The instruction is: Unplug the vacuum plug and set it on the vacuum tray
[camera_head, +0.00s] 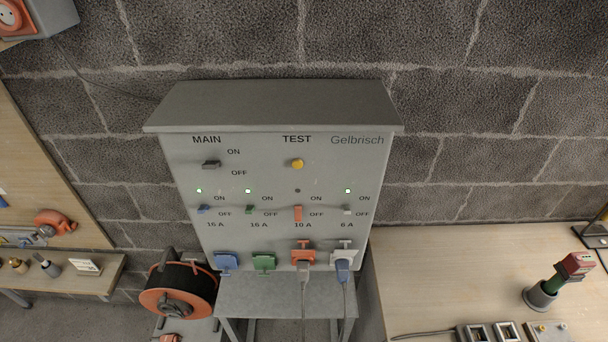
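A grey power panel (330,172) hangs on the wall, with a row of colour-coded sockets along its bottom edge. A pale grey plug (304,270) sits in the orange-red socket (303,254) marked 10 A, its cable hanging down. A blue plug (343,269) sits in the white socket (344,254) marked 6 A, also with a hanging cable. I cannot tell which one is the vacuum plug. The blue socket (227,261) and green socket (264,262) hold no plug. I cannot make out any tray as the vacuum tray. Neither gripper is in view.
A grey table (262,290) stands below the panel. An orange and black cable reel (178,296) is at its left. The wooden bench (450,270) at right holds a red-and-green tool (572,268) in a cup and small boxes in front. Its middle is clear.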

